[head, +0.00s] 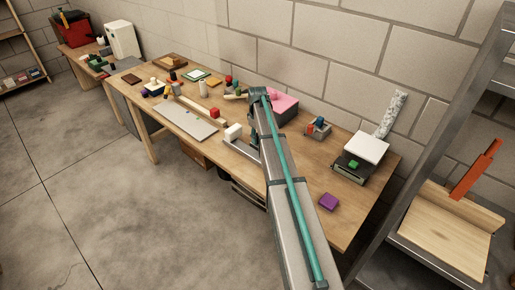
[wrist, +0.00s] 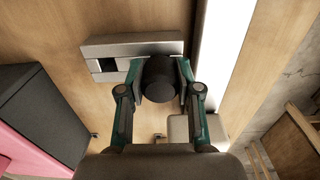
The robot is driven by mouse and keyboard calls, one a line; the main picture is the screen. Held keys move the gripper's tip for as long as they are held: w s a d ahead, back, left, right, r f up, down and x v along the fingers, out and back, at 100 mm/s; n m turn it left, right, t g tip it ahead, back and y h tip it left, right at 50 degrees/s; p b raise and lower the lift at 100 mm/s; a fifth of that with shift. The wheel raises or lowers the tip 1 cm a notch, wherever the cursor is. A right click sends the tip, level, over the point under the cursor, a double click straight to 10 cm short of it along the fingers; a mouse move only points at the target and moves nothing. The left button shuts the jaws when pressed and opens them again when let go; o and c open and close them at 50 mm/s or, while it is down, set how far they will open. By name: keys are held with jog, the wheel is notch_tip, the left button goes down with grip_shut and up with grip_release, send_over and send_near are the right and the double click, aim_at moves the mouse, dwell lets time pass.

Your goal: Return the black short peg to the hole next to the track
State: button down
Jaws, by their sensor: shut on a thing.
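The black short peg (wrist: 160,80) is held between the two fingers of my gripper (wrist: 160,70) in the wrist view, with its round end facing the camera. Behind it is a light grey-beige plate (wrist: 145,46) with a dark square opening (wrist: 107,65) to the left of the peg. The peg and fingers cover part of the plate, so I cannot tell whether the peg touches it or sits over a hole. A long white strip (wrist: 223,45), possibly the track, runs to the right. In the head view my gripper (head: 258,93) is small above the table, and the peg cannot be made out.
A pink-topped box (wrist: 30,130) with a dark grey side stands close on the left. A whitish block (wrist: 187,130) lies below the right finger. In the head view, a white block (head: 233,132) and a grey panel (head: 187,118) lie on the wooden table.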

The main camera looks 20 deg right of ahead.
jog(key=shift+f, duration=0.35)
dwell(0.3)
jog(key=c, duration=0.7)
grip_release()
notch_tip(320, 180, up, 12)
dwell(0.3)
